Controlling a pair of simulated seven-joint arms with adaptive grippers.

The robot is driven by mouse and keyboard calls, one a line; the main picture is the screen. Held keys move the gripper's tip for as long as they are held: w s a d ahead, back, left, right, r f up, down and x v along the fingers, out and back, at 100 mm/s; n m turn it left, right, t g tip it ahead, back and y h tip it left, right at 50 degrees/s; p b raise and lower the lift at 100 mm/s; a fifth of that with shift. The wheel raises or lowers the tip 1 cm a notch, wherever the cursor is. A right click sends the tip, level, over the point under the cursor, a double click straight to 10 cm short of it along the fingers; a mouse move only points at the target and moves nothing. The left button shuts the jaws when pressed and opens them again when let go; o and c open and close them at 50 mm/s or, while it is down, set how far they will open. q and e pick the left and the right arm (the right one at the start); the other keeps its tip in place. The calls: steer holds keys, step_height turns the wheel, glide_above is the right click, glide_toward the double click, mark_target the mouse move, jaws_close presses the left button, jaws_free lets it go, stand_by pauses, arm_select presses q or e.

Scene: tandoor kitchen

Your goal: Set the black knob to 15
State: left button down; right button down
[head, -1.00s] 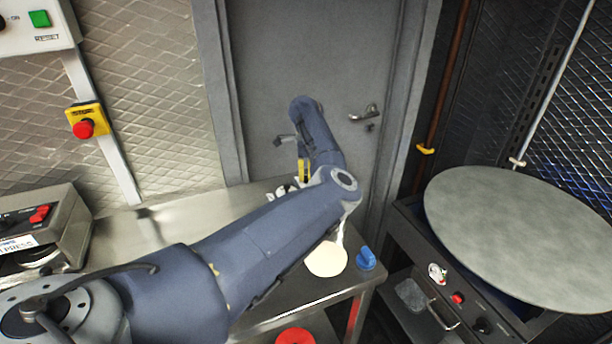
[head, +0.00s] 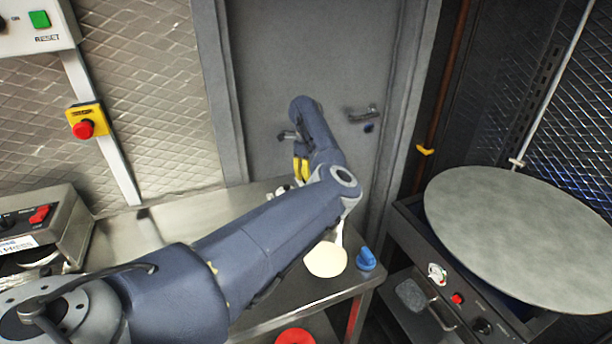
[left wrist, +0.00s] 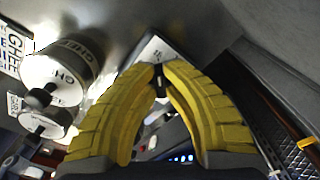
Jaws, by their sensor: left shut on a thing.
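In the left wrist view my left gripper (left wrist: 160,76) has its yellow ridged fingers closed together at the tips on a small black knob (left wrist: 160,83). A white plate (left wrist: 153,49) with small dark marks shows just beyond the tips. The marks are too small to read, so I cannot tell the knob's setting. In the head view my left gripper (head: 301,169) is at the far end of the steel table, in front of the grey door. My forearm hides most of what is around it. My right gripper is not in view.
A big round grey plate (head: 520,235) is at right. A red stop button (head: 84,129) is on the wall.

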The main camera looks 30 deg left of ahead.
arm_select(q)
steer(key=c, duration=1.5)
jaws_free()
steer(key=shift+o, duration=0.2)
step_height(320, 180, up, 12)
